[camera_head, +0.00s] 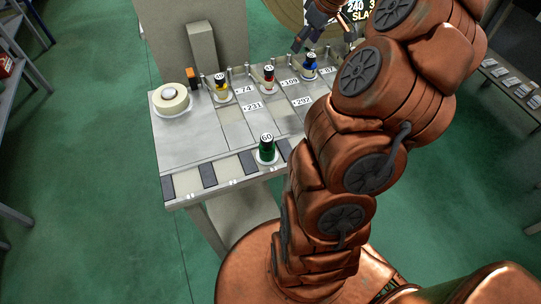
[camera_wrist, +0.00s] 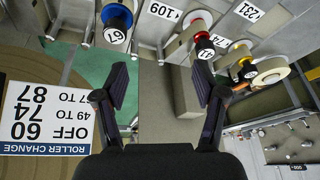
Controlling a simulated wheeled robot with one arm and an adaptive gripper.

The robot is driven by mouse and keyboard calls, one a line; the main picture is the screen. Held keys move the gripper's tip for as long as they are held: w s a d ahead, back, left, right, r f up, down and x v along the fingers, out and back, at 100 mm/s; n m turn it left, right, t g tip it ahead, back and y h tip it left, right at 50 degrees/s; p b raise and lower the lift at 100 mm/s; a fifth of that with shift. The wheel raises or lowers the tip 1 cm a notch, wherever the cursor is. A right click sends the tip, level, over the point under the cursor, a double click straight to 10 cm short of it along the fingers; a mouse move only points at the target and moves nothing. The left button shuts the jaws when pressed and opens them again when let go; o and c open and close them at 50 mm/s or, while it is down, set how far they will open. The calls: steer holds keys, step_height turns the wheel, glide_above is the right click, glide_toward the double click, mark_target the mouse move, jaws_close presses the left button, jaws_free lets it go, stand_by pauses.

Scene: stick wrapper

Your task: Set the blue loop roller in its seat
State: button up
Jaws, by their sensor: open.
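The blue roller (camera_head: 310,64), with a white numbered cap, stands upright on a pale round base at the back right of the grey bench. It also shows at the top left of the wrist view (camera_wrist: 116,20). My gripper (camera_head: 304,44) hangs above and behind the bench, near the blue roller but apart from it. In the wrist view my gripper (camera_wrist: 162,80) has its two dark fingers wide apart, with nothing between them. I cannot tell which place is the blue roller's seat. My arm hides the right part of the bench.
A red roller (camera_head: 268,76) and a yellow roller (camera_head: 221,85) stand left of the blue one. A green roller (camera_head: 266,150) stands at the front edge. A cream roll (camera_head: 171,99) sits at the left. A roller change sign (camera_wrist: 45,115) lies left of my fingers.

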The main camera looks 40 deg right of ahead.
steer(key=s+a+r+n+g, duration=0.1)
steer(key=s+a+g, duration=0.15)
steer(key=a, duration=1.05)
steer(key=s+a+r+g, duration=0.1)
steer(key=s+a, duration=0.3)
steer(key=a, duration=0.9)
steer(key=s+a+f, duration=0.1)
steer(key=s+a, duration=0.1)
steer(key=s, duration=0.4)
steer(key=s+a+f+m+g, duration=0.1)
steer(key=s+a+f, duration=0.1)
steer(key=s, duration=0.5)
steer(key=s+a+f+m+g+h, duration=0.1)
steer(key=s+a+f, duration=0.1)
steer(key=s+a, duration=0.2)
steer(key=s, duration=0.2)
steer(key=shift+s+a+f, duration=0.25)
steer(key=shift+s, duration=0.15)
steer(key=shift+g, duration=0.25)
step_height(320, 180, up, 2)
steer(key=shift+p, duration=1)
